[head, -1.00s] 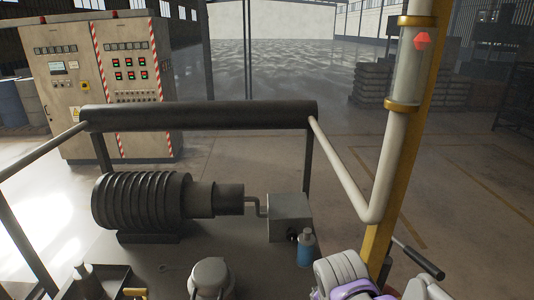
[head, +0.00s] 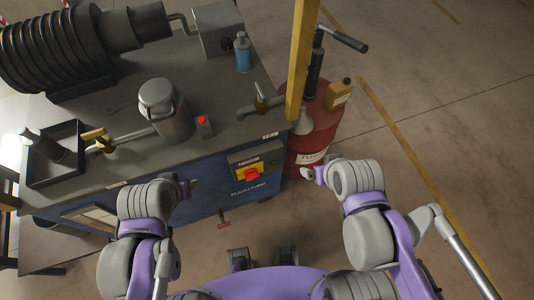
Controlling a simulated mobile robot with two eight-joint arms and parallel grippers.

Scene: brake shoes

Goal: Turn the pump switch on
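A red switch knob (head: 252,174) on a yellow plate sits in a dark box on the blue front of the bench (head: 215,198). Its lettering is too small to read. My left gripper (head: 184,189) is left of the switch, near the bench front, and apart from it. My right gripper (head: 310,173) is right of the switch, in front of the red drum, and touches nothing that I can make out. Both grippers are too small to tell open from shut. A small box with a red button (head: 204,126) stands on the bench top.
A metal canister (head: 166,112), a blue bottle (head: 243,54), a tap (head: 262,101) and a dark tray (head: 52,154) are on the bench. A red drum (head: 318,125) with a pump handle and a yellow can (head: 340,93) stands right, behind a yellow post (head: 300,60). Floor at right is clear.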

